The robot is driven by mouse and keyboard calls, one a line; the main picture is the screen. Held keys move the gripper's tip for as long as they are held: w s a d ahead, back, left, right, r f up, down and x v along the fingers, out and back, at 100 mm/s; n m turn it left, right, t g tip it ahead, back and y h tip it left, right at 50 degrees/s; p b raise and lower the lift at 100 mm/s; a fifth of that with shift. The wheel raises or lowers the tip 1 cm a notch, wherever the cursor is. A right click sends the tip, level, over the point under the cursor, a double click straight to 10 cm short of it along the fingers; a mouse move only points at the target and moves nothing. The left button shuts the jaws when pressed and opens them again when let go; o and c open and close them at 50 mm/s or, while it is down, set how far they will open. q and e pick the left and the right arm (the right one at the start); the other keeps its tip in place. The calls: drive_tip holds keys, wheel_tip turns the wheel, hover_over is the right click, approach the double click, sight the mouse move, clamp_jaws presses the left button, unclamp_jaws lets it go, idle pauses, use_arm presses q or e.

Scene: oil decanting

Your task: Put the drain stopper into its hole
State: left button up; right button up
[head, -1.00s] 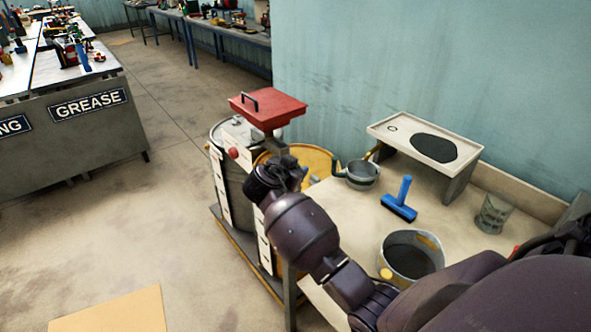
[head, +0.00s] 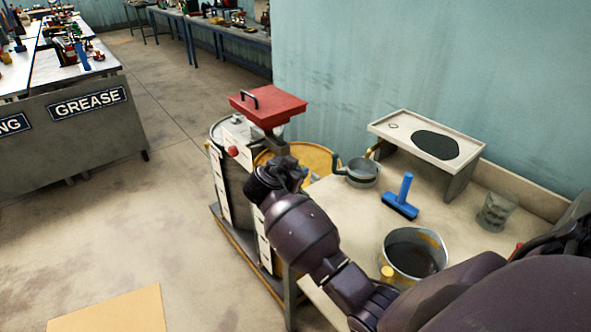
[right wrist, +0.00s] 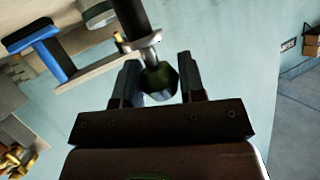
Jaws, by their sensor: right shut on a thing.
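My right gripper (head: 278,172) is at the drums, just below the red tray (head: 268,108) with its black handle. In the right wrist view its two fingers (right wrist: 160,84) are shut on a dark green rounded knob (right wrist: 160,78). A pale metal stem and a dark shaft (right wrist: 132,18) run above the knob. I cannot tell whether this knob is the drain stopper. No drain hole can be made out for sure; its place may be hidden by my arm and the tray. My left gripper is not in view.
A grey drum (head: 232,180) and a yellow drum (head: 318,158) stand beside the bench. On the bench are a small pot (head: 362,174), a blue squeegee (head: 402,198), a bucket (head: 412,262), a clear cup (head: 494,212) and a raised stand (head: 470,152). The floor to the left is mostly free.

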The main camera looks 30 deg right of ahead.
drive_tip(key=shift+f+b, duration=0.55)
drive_tip(key=shift+f, duration=0.25)
drive_tip(key=shift+f+b, duration=0.4)
drive_tip(key=shift+f, duration=0.15)
drive_tip(key=shift+f, duration=0.25)
drive_tip(key=shift+f+b, duration=0.5)
drive_tip(key=shift+f, duration=0.05)
drive_tip(key=o, duration=1.1)
drive_tip(key=shift+a, duration=0.15)
